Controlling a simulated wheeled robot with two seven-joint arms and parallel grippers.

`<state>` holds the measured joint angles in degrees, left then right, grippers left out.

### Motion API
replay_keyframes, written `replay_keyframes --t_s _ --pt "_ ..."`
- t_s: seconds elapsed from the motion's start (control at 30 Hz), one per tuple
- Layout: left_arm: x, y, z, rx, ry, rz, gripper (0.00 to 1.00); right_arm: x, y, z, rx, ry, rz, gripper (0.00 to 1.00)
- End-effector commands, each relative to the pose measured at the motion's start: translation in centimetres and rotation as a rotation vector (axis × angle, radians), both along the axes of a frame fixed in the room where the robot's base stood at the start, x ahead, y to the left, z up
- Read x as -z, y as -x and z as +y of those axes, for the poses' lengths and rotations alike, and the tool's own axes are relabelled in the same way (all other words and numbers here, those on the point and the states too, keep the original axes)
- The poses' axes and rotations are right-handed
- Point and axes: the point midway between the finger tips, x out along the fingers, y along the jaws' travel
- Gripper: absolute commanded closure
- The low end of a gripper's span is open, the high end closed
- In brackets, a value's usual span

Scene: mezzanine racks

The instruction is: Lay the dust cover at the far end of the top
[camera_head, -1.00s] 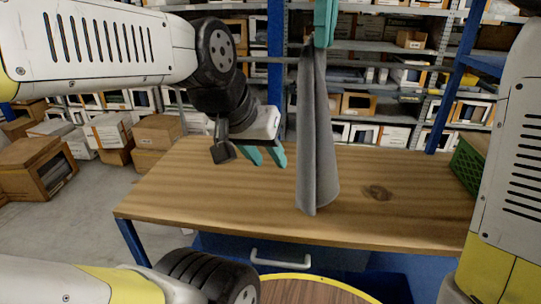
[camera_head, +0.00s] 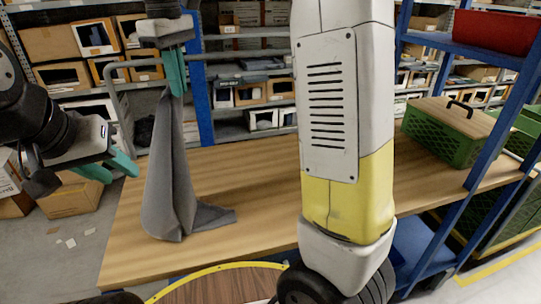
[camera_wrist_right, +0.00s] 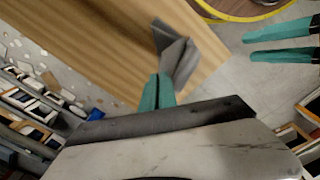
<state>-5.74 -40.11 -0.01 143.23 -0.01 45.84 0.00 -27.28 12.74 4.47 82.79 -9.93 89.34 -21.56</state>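The dust cover (camera_head: 165,190) is a grey cloth hanging in a narrow drape over the left part of the wooden top (camera_head: 260,185). Its lower end seems to rest on the top, with a flap spread to the right. My right gripper (camera_head: 176,72) is shut on its upper end, and the right wrist view also shows the cloth (camera_wrist_right: 176,58) below the closed fingers (camera_wrist_right: 158,92). My left gripper (camera_head: 112,168) is open and empty, left of the cloth and apart from it; its spread fingers also show in the right wrist view (camera_wrist_right: 283,44).
A green crate (camera_head: 438,140) with a wooden lid and black handle stands at the top's right end. Blue rack posts and a red bin (camera_head: 495,31) are at the right. Shelves with boxes stand behind.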

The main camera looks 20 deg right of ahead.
Motion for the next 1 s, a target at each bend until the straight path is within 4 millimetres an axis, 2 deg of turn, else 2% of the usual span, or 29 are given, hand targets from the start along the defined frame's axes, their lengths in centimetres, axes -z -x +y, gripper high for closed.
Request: replay_keyframes --t_s 0.03,0.23,0.4,0.5,0.6,0.77,0.87,1.0 --pt "0.0 0.0 0.0 0.000 0.000 0.000 0.64 2.3 -0.5 -1.4 0.020 0.006 0.007 1.00" --pt "0.0 0.0 0.0 0.000 0.000 0.000 0.64 11.0 -1.5 -6.2 0.076 0.007 0.007 1.00" --pt "0.0 0.0 0.0 0.000 0.000 0.000 0.64 17.6 -0.3 -10.2 0.121 0.001 0.010 1.00" --pt "0.0 0.0 0.0 0.000 0.000 0.000 0.64 20.6 0.7 -11.9 0.140 -0.007 0.011 1.00" --pt "0.0 0.0 0.0 0.000 0.000 0.000 0.64 22.6 1.7 -13.1 0.155 -0.012 0.011 1.00" --pt "0.0 0.0 0.0 0.000 0.000 0.000 0.64 24.1 2.4 -13.9 0.165 -0.017 0.009 1.00" --pt "0.0 0.0 0.0 0.000 0.000 0.000 0.64 24.3 2.1 -13.5 0.165 -0.018 0.009 1.00" --pt "0.0 0.0 0.0 0.000 0.000 0.000 0.64 24.5 0.8 -12.0 0.162 -0.018 0.010 1.00"
